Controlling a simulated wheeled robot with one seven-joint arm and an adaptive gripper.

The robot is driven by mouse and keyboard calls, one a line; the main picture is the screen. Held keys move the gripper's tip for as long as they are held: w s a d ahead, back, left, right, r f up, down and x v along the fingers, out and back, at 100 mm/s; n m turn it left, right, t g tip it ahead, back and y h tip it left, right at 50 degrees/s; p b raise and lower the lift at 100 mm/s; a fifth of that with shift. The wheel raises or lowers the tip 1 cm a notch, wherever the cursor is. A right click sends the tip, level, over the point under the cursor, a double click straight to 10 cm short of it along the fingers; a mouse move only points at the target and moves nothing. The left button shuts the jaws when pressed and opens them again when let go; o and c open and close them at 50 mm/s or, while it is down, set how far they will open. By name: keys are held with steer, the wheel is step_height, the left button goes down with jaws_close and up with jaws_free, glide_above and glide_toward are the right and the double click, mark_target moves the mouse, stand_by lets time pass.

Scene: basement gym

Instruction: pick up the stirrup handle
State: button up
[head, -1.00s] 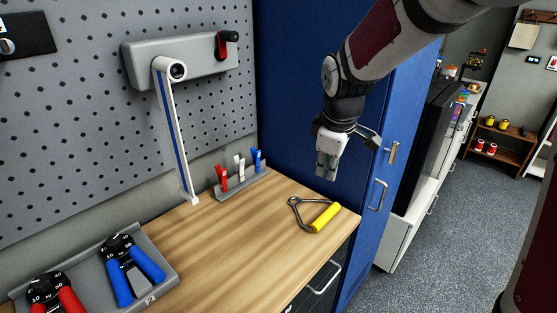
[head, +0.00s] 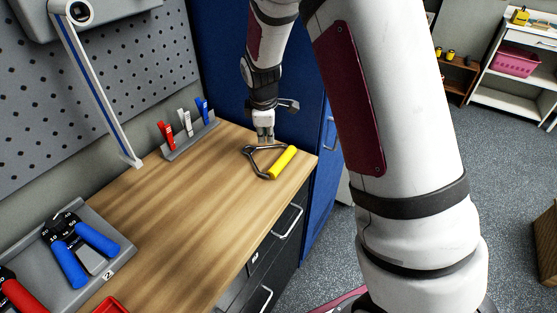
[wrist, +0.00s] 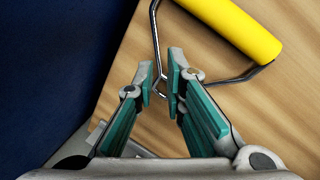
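The stirrup handle lies on the wooden bench top, with a yellow cylindrical grip (head: 283,161) and a bent dark metal frame (head: 256,149). In the wrist view the yellow grip (wrist: 235,25) is at the top right. The frame's narrow end (wrist: 164,88) shows between and beyond the fingers. My gripper (head: 265,140) points down at the frame's far side, away from the yellow grip. In the wrist view my gripper (wrist: 162,72) is open, with a narrow gap between teal-padded fingers. I cannot tell whether the fingers touch the frame.
A grey rack (head: 190,139) with red, white and blue clips stands left of my gripper. A blue cabinet (head: 215,45) rises close behind. A tray (head: 110,270) with hand grippers sits at the lower left. The middle of the bench top (head: 190,210) is clear.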

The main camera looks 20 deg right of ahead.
mark_target(267, 147)
steer(key=shift+p+x, duration=0.35)
steer(key=shift+x, duration=2.3)
steer(key=shift+s, duration=0.15)
steer(key=shift+c, duration=0.2)
jaws_close()
steer(key=shift+r, duration=0.15)
